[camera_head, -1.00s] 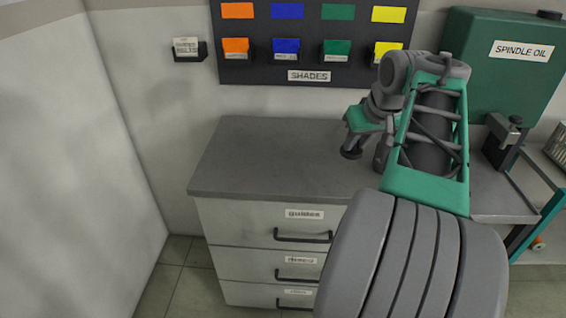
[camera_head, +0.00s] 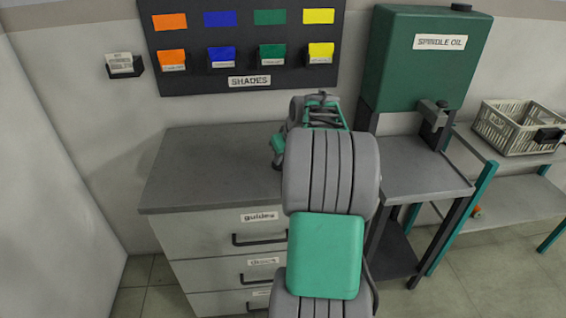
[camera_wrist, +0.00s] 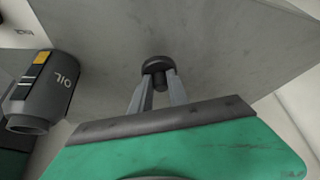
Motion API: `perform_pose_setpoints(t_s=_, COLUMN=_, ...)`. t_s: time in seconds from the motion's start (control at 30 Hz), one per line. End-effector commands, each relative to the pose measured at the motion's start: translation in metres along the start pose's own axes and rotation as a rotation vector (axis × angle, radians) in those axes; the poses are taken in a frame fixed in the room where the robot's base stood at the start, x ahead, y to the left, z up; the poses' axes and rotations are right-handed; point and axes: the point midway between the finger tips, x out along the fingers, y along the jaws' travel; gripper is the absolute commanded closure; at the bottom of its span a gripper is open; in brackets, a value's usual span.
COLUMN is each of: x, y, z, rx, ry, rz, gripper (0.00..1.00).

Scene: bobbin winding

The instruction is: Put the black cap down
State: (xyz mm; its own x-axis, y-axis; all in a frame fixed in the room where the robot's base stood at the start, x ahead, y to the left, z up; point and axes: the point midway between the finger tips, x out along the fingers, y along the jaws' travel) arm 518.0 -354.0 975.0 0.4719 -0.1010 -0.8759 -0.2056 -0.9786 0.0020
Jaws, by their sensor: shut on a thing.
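The black cap (camera_wrist: 158,65) shows in the wrist view, a round dark disc with a short stem. My gripper (camera_wrist: 160,80) is shut on it, with the two grey fingers on either side of the stem. A grey surface fills the background behind the cap; whether the cap touches it I cannot tell. In the head view my arm hides the fingers and the cap, over the right part of the grey cabinet top (camera_head: 205,170).
A dark grey can marked OIL (camera_wrist: 45,90) is left of the cap in the wrist view. The cabinet top's left part is clear.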

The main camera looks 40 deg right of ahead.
Motion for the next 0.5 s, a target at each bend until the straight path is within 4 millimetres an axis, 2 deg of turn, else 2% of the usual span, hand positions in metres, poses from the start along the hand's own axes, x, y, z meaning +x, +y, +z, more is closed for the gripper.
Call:
perform_pose_setpoints(t_s=0.13, x=0.02, y=-0.001, z=0.013, rx=0.002, ry=-0.004, rz=-0.002, gripper=1.0)
perform_pose_setpoints(t_s=0.47, x=0.025, y=0.0, z=0.016, rx=0.002, ry=-0.004, rz=-0.001, gripper=1.0)
perform_pose_setpoints(t_s=0.5, x=0.024, y=0.0, z=0.015, rx=0.002, ry=-0.003, rz=-0.001, gripper=0.77)
